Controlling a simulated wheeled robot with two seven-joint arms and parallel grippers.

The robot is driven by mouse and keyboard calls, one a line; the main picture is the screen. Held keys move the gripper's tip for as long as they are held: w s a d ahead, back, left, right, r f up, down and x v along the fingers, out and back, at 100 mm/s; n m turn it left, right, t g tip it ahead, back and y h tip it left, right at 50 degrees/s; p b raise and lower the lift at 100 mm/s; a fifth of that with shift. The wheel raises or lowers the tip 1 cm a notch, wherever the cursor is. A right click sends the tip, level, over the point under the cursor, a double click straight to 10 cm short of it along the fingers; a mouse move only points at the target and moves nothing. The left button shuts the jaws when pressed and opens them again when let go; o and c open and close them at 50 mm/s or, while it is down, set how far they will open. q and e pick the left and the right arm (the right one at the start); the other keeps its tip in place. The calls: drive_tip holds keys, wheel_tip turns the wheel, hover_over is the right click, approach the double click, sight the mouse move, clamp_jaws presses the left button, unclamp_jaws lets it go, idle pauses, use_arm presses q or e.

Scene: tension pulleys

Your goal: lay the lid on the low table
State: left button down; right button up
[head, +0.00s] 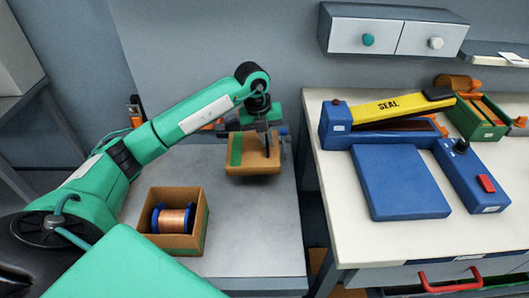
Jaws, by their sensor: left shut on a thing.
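The lid (252,158), brown cardboard with a green stripe, is over the back right part of the low grey table (250,232). My left gripper (266,137) is shut on it from above, and the arm partly hides the gripper's fingers. I cannot tell whether the lid touches the tabletop or is a little above it. An open brown box (183,243) with a green strip stands on the same table, nearer to me. A spool of copper wire (174,220) with blue flanges sits in it. My right gripper is not in view.
A higher white bench (335,190) stands to the right across a narrow gap. It bears a blue and yellow sealer (400,180) and a green crate (478,118). A drawer unit (391,33) hangs on the wall. The low table is bare right of the box.

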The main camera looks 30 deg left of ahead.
sight(266, 154)
use_arm(q)
drive_tip(key=shift+f, duration=3.2)
drive_tip(key=c, duration=1.5)
unclamp_jaws()
drive_tip(key=shift+c, duration=0.2)
wheel_tip(266, 154, up, 12)
drive_tip(key=s+a, duration=0.1)
drive_tip(key=a, duration=0.1)
drive_tip(key=shift+s, duration=0.1)
